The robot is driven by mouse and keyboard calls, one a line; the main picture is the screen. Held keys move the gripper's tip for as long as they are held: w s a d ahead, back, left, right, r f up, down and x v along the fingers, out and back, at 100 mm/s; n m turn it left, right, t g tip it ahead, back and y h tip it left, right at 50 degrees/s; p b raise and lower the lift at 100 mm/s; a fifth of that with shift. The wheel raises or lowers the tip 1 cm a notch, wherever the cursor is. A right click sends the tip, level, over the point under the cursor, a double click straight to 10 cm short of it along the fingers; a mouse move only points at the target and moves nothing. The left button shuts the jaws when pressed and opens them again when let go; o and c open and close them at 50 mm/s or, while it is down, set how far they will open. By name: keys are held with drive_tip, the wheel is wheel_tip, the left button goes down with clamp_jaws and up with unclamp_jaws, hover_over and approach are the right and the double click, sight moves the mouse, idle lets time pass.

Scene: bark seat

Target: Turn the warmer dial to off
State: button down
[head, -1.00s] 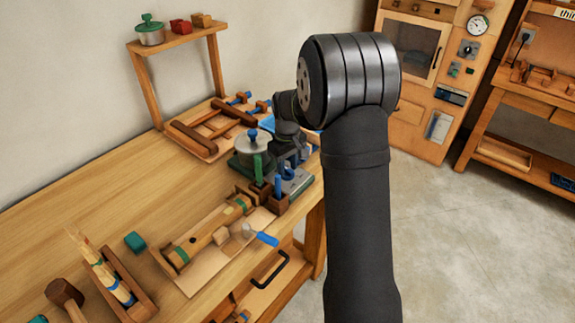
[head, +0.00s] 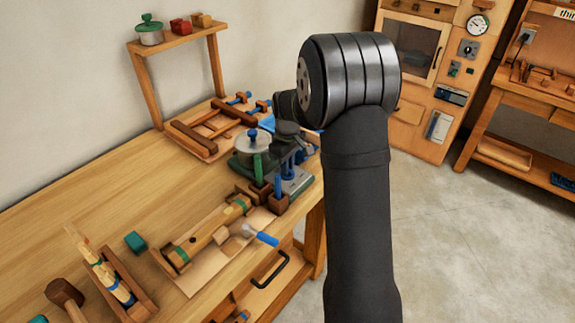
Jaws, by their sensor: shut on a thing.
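The warmer (head: 296,184) stands near the right end of the workbench, a grey base with a lidded pot (head: 253,146) at its left. My gripper (head: 291,165) is low over the warmer, right of the pot, pointing down. It is small and dark here, and its fingertips are partly hidden. It appears shut on the warmer dial, which is mostly covered by the gripper, so I cannot read its setting.
A wooden clamp frame (head: 212,127) lies behind the warmer. In front are a wooden holder with a log (head: 205,238) and a blue-handled tool (head: 262,237). A small shelf (head: 178,38) stands at the back left. The left bench middle is clear.

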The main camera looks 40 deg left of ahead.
drive_tip(key=c, duration=1.4)
unclamp_jaws()
drive_tip(key=shift+c, duration=0.2)
wheel_tip(320, 180, up, 18)
drive_tip(key=shift+f, duration=0.25)
drive_tip(key=shift+f, duration=0.1)
wheel_tip(320, 180, down, 18)
drive_tip(key=shift+r, duration=0.25)
drive_tip(key=shift+r, duration=0.15)
